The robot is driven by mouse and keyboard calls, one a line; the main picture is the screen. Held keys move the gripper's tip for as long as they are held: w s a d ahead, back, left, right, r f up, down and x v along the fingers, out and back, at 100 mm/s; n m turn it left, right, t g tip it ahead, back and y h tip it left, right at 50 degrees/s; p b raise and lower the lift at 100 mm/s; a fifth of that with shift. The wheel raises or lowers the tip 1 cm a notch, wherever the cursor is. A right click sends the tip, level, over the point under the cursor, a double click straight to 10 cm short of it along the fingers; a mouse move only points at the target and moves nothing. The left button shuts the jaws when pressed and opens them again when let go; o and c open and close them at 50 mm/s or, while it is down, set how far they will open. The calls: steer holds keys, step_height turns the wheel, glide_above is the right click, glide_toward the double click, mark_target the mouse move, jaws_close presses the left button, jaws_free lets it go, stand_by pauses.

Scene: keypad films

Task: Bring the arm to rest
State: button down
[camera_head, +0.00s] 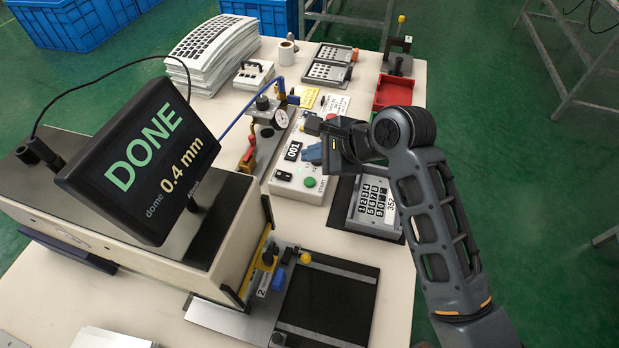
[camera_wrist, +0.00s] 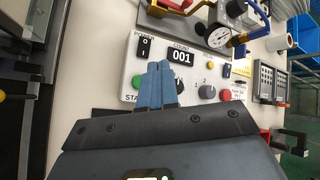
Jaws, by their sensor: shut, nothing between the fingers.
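My gripper (camera_head: 312,154) is at the end of my arm, which reaches in from the right over the table. Its blue fingers also show in the wrist view (camera_wrist: 157,88), shut together with nothing between them. They are in front of a white control box (camera_head: 295,185) with a counter reading 001, a green button and a red knob. The fingers hide part of the box's face. I cannot tell whether they touch it. The screen (camera_head: 140,160) on the machine at left reads "DONE" and "dome 0.4 mm".
A keypad in a grey fixture (camera_head: 352,219) lies under my arm. A pressure gauge (camera_head: 280,118) with valves stands behind the box. A stack of keypad films (camera_head: 215,52), a red tray (camera_head: 393,92) and a black pad (camera_head: 325,305) are on the table.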

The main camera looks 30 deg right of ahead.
stand_by(0.3)
